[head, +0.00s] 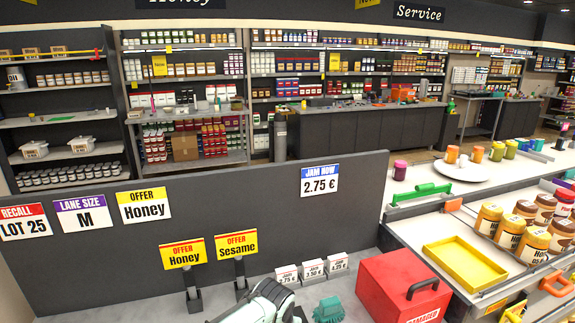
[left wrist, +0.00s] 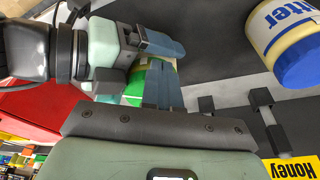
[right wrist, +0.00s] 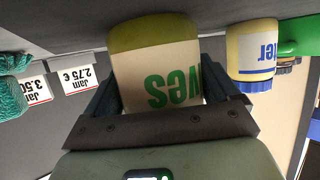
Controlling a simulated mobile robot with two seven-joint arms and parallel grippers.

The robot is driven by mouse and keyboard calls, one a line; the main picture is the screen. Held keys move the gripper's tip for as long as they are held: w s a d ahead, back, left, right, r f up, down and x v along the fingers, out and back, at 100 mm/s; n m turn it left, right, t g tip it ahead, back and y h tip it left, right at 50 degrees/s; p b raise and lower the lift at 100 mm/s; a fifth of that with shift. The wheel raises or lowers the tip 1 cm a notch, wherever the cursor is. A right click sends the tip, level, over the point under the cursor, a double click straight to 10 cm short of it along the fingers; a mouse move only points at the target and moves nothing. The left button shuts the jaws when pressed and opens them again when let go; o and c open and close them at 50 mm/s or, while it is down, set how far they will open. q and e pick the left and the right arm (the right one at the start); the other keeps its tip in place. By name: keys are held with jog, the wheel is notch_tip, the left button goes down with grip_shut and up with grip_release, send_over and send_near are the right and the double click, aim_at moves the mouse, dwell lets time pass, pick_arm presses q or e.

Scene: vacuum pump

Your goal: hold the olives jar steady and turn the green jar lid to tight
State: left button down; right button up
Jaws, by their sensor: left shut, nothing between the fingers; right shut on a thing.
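The olives jar (right wrist: 152,70) fills the middle of the right wrist view, upside down in the picture, with a cream label, green letters and an olive-coloured body. My right gripper (right wrist: 156,88) is shut on it, one finger on each side. In the left wrist view the right gripper (left wrist: 160,45) reaches in from the upper left, with green and white parts of the jar (left wrist: 135,88) behind the fingers. My left gripper (left wrist: 166,80) is shut and empty, close to the jar; contact cannot be told. The head view shows neither jar nor fingertips.
A butter jar with a blue lid (right wrist: 252,50) stands nearby and also shows in the left wrist view (left wrist: 290,40). In the head view a red box (head: 400,285), a teal object (head: 328,310), price cards (head: 312,268) and sign stands (head: 240,270) are on the counter.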

pick_arm(q)
jog(key=shift+w+a, duration=0.1)
jog(key=shift+a, duration=0.15)
jog(key=shift+w+a+r, duration=0.15)
jog(key=shift+w+a, duration=0.2)
jog(key=shift+a, duration=0.15)
jog(key=shift+w+a, duration=0.1)
dwell(0.3)
jog(key=v, duration=0.6)
jog(key=shift+w, duration=0.3)
